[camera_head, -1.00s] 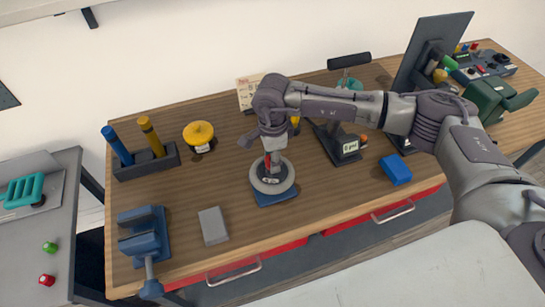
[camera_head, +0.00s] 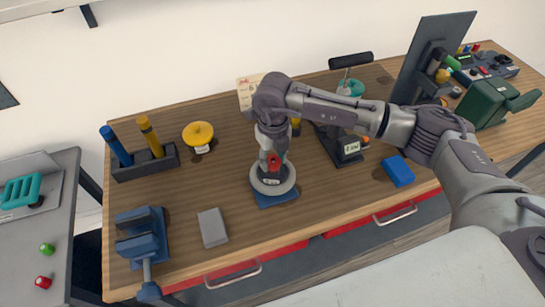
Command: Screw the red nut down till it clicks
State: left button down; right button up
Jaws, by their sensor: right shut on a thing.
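The red nut (camera_head: 273,161) shows between the fingers of my right gripper (camera_head: 273,165), above a round grey disc (camera_head: 272,188) on a blue base (camera_head: 277,201). My right gripper points down from above and is shut on the red nut. The gripper hides part of the nut and whatever is under it, so I cannot tell how it sits on a thread. My left gripper is not in view.
A grey block (camera_head: 213,228) and a blue vise (camera_head: 142,236) stand to the left. A holder (camera_head: 146,164) with blue and yellow handles and a yellow knob (camera_head: 198,134) are behind. A blue block (camera_head: 397,171) lies right. Bare tabletop surrounds the disc.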

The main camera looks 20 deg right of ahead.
aim_at(274, 162)
jog(key=m, duration=0.6)
jog(key=shift+s+f, duration=0.25)
jog(key=shift+s, duration=0.15)
jog(key=o, duration=0.8)
jog(key=shift+c, duration=0.2)
jog(key=o, duration=0.4)
jog(key=shift+s+r, duration=0.1)
jog(key=shift+r, duration=0.1)
jog(key=shift+w+r, duration=0.2)
notch_tip(274, 162, up, 12)
jog(key=shift+s+f, duration=0.15)
